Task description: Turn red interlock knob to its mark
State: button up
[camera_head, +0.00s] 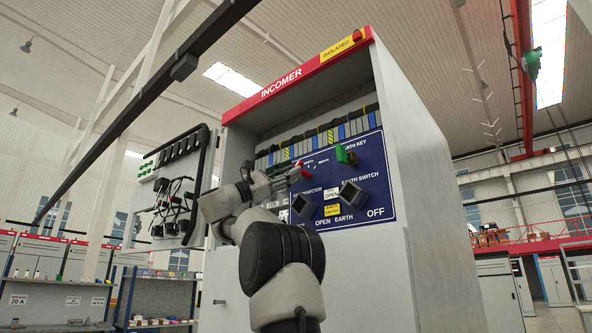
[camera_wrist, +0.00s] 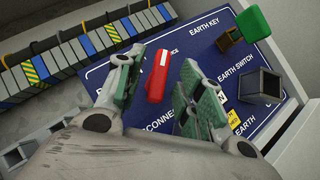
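The red interlock knob (camera_wrist: 157,77) sits on the blue panel in the wrist view, a narrow upright bar tilted slightly. A red part of it shows at my fingertips in the head view (camera_head: 306,173). My gripper (camera_wrist: 158,68) is open, with one green-padded finger on each side of the knob and a visible gap to each. In the head view my gripper (camera_head: 286,177) reaches to the panel's left half and covers part of it. The blue panel (camera_head: 372,158) carries white lettering. The mark for the red knob cannot be made out.
A green key knob (camera_head: 345,155) stands out at the panel's upper right. Square black switch housings (camera_head: 353,195) jut out lower down. The INCOMER cabinet (camera_head: 405,250) surrounds the recessed panel, with a row of terminal blocks (camera_wrist: 75,50) above it. An open door (camera_head: 178,190) hangs at left.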

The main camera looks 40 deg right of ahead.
jog(key=v, duration=0.9)
